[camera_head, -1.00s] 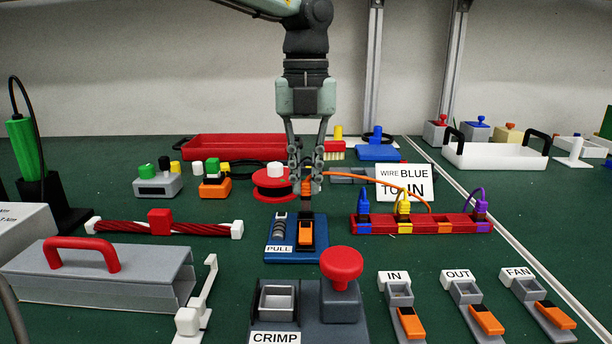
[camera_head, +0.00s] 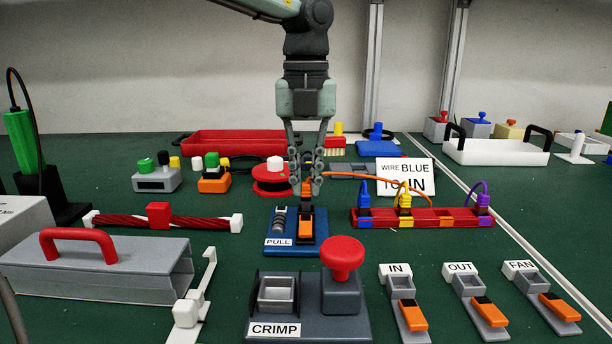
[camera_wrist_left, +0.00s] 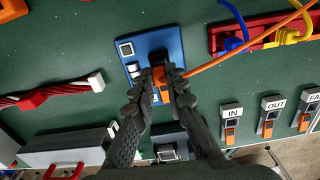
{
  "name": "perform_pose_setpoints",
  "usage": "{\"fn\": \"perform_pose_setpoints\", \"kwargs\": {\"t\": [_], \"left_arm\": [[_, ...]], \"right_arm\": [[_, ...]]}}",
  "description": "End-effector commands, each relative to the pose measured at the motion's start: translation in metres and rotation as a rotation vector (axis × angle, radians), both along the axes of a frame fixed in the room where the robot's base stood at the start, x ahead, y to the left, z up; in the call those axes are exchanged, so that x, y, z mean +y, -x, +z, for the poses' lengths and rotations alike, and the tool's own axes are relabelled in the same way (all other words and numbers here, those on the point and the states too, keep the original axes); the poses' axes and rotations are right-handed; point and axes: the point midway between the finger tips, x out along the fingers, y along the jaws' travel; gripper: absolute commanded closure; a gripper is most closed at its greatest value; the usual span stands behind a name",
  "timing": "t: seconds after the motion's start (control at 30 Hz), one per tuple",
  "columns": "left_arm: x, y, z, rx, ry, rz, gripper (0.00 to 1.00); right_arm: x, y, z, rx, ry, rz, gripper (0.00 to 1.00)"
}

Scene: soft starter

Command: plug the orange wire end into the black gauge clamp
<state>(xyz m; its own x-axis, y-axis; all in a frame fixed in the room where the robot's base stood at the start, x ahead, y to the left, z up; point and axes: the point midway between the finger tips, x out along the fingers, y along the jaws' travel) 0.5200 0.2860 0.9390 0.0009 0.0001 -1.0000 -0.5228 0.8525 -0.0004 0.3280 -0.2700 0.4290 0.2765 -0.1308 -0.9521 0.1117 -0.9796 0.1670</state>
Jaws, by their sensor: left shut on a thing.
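My left gripper (camera_head: 306,188) is shut on the orange wire end (camera_head: 306,187), with the orange wire (camera_head: 350,176) trailing off to the right. It is directly above the black gauge clamp (camera_head: 305,212), which stands on the blue PULL base (camera_head: 279,251) beside a grey spring-like part. The clamp has an orange front piece (camera_head: 306,229). In the left wrist view, the fingertips (camera_wrist_left: 164,76) close around the orange end over the blue base (camera_wrist_left: 133,58). The fingers hide the wire's tip, so I cannot tell whether it touches the clamp. My right gripper is not in view.
A red strip (camera_head: 425,220) with blue, yellow and purple plugs lies to the right. The CRIMP block (camera_head: 342,300) with a red knob stands in front. A red spool (camera_head: 270,180) stands behind left, and the WIRE BLUE TO IN sign (camera_head: 405,177) behind right.

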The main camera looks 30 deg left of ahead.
Motion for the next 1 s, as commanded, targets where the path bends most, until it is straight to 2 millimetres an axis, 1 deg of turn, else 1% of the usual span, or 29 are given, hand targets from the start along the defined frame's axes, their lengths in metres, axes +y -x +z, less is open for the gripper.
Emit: {"fn": "perform_pose_setpoints", "kwargs": {"t": [0.47, 0.5, 0.67, 0.7, 1.0], "left_arm": [[0.0, 0.0, -0.013, 0.001, 0.0, 0.0, 1.0], [0.0, 0.0, -0.012, 0.001, -0.001, 0.0, 0.85], [0.0, 0.0, -0.012, 0.001, -0.001, 0.0, 0.65], [0.0, 0.0, -0.012, 0.001, -0.001, 0.0, 0.63], [0.0, 0.0, -0.01, -0.001, -0.001, 0.0, 0.63]], "right_arm": [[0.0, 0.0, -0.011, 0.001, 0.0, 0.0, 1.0], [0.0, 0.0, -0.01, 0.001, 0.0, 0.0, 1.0], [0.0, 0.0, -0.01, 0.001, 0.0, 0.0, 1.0], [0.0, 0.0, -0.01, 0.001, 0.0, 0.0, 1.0], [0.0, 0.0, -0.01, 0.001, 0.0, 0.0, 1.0]]}}
